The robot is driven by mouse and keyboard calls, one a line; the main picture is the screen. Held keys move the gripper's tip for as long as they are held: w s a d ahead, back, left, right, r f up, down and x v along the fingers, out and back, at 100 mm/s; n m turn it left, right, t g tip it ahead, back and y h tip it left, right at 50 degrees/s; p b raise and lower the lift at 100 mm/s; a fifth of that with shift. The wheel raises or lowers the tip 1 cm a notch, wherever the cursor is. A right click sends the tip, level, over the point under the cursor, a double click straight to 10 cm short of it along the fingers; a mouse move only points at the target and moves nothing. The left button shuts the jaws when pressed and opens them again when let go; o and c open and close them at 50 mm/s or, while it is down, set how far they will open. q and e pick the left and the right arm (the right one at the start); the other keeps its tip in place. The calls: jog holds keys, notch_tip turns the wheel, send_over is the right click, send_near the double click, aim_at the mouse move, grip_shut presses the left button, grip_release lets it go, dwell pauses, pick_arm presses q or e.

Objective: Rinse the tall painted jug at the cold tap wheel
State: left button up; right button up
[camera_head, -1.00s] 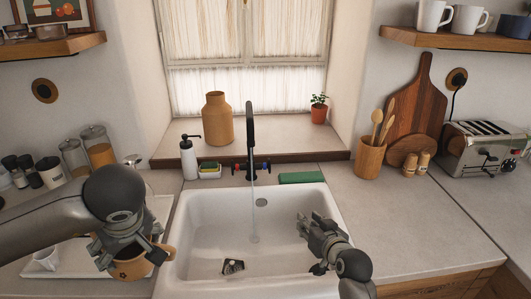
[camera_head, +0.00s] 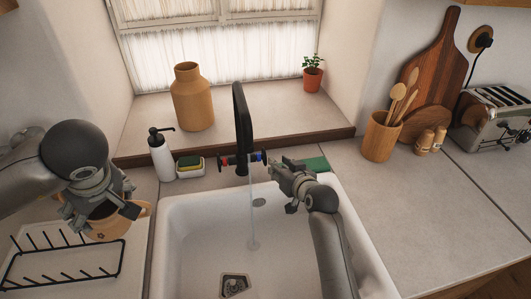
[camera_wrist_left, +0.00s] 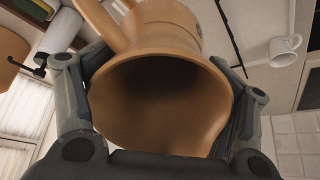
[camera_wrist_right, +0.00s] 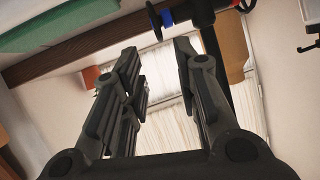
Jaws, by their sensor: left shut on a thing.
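The tan painted jug (camera_head: 108,229) is in my left gripper (camera_head: 100,209), over the counter left of the sink. The left wrist view looks into the dark mouth of the jug (camera_wrist_left: 168,35), with a finger on each side and its handle at upper left. The black tap (camera_head: 241,125) runs a thin stream into the white sink (camera_head: 190,225). The cold tap wheel, with a blue collar (camera_head: 258,157), is on the tap's right. My right gripper (camera_head: 279,171) is open and empty close to it; the right wrist view shows the blue collar (camera_wrist_right: 167,17) beyond the fingertips.
A wire rack (camera_head: 65,262) lies below the jug. A soap bottle (camera_head: 160,155) and sponge holder (camera_head: 189,167) stand left of the tap. A green cloth (camera_head: 316,163) lies behind my right gripper. The counter right of the sink (camera_head: 415,215) is clear in front.

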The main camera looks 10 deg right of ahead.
aim_at(261, 157)
jog(key=x, duration=1)
jog(key=shift+w+f+p, duration=0.2)
jog(key=shift+w+p, duration=0.1)
jog(key=shift+p, duration=0.05)
jog(key=shift+c, duration=0.3)
grip_shut()
jog(key=shift+r, duration=0.1)
